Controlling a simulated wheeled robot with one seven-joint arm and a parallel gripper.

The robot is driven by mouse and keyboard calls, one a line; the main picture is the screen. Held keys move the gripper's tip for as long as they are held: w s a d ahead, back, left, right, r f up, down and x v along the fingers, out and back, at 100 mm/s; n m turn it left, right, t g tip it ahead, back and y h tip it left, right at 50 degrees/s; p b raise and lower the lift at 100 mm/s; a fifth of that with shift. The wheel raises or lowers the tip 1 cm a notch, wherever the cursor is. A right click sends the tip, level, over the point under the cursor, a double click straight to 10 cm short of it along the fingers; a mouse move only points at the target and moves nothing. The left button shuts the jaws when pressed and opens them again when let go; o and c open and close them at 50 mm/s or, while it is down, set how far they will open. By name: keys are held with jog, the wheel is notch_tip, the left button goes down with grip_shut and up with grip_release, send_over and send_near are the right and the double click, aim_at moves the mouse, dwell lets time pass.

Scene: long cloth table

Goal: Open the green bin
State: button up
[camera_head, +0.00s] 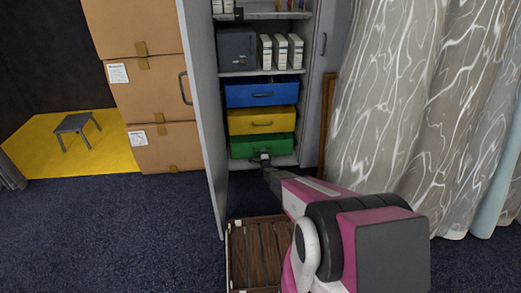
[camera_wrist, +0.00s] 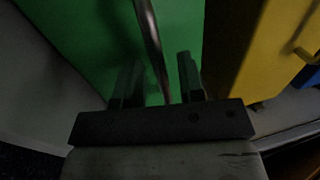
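The green bin (camera_head: 245,146) is the lowest of three coloured drawer-like bins in the open cabinet, and looks shut. Its front also fills the left and middle of the wrist view (camera_wrist: 85,45). The bin's metal handle (camera_wrist: 149,35) runs down between my two fingers in the wrist view. My gripper (camera_wrist: 160,82) is open, with a finger on each side of the handle and gaps showing between. In the head view my gripper (camera_head: 265,161) is at the green front and hides part of the handle.
A yellow bin (camera_head: 240,125) and a blue bin (camera_head: 240,98) sit above the green one. The cabinet's open door (camera_head: 203,110) stands close on the left. A brown wooden crate (camera_head: 232,262) is on the floor in front. Curtains (camera_head: 390,100) hang at the right.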

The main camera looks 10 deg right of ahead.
jog(key=shift+w+r, duration=0.15)
jog(key=shift+w, duration=0.4)
grip_shut()
jog(key=shift+s, duration=0.15)
